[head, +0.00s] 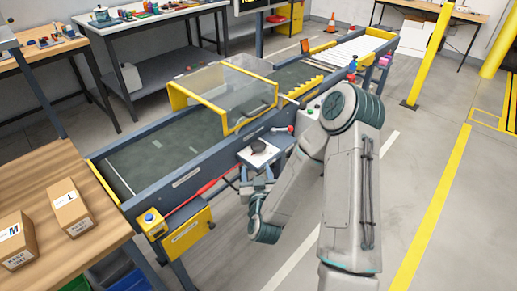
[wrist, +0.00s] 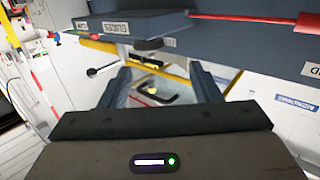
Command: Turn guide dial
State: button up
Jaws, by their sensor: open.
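The guide dial (head: 259,147) is a dark knob on a white plate at the near side of the conveyor in the head view. In the wrist view a dark round knob (wrist: 148,44), which looks like the dial, shows at the edge of a grey plate with a small label. My gripper (head: 257,182) is just below and in front of the plate in the head view. In the wrist view my gripper (wrist: 162,80) has its two fingers wide apart with nothing held between them. The knob is above the gap between the fingertips, apart from them. The dial's pointer setting is too small to read.
The conveyor (head: 150,158) carries a clear guard (head: 235,85) with a yellow frame. A red-knobbed lever (head: 289,129) is right of the plate. A yellow box (head: 187,235) hangs at the near end. Cartons (head: 70,208) stand on the left table. Floor at right is open.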

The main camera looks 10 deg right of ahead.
aim_at(259, 151)
jog(key=shift+m+h, duration=0.5)
jog(key=shift+h, duration=0.1)
jog(key=w+d, duration=0.1)
jog(key=w, duration=0.3)
jog(key=w+d+p, duration=0.1)
jog(key=w, duration=0.3)
jog(key=w+d, duration=0.1)
jog(key=w, duration=0.4)
jog(key=shift+d+f, duration=0.1)
jog(key=shift+f, duration=0.05)
jog(key=c, duration=0.7)
